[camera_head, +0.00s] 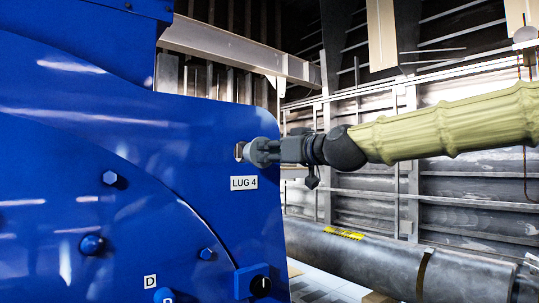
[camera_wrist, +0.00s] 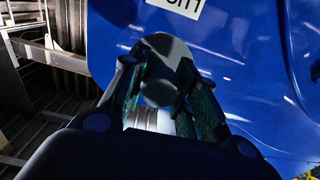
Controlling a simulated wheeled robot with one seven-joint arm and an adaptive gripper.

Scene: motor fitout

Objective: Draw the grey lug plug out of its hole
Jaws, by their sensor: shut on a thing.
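My gripper (camera_head: 262,152) is at the side of the blue motor housing (camera_head: 150,140), just above the white "LUG 4" label (camera_head: 244,183). It is shut on the grey lug plug, whose round grey end (camera_wrist: 159,90) shows between my two fingers in the wrist view. In the head view a small light-edged spot (camera_head: 239,151) shows at the housing face just left of the fingertips. The fingers hide most of the plug there. I cannot tell how deep the plug sits in its hole.
Bolt heads (camera_head: 110,178) and a black knob (camera_head: 261,285) stand out from the housing. A large grey pipe (camera_head: 390,262) with a yellow marking lies at the lower right. A metal beam (camera_head: 235,48) runs above. The space right of the housing, around my arm, looks free.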

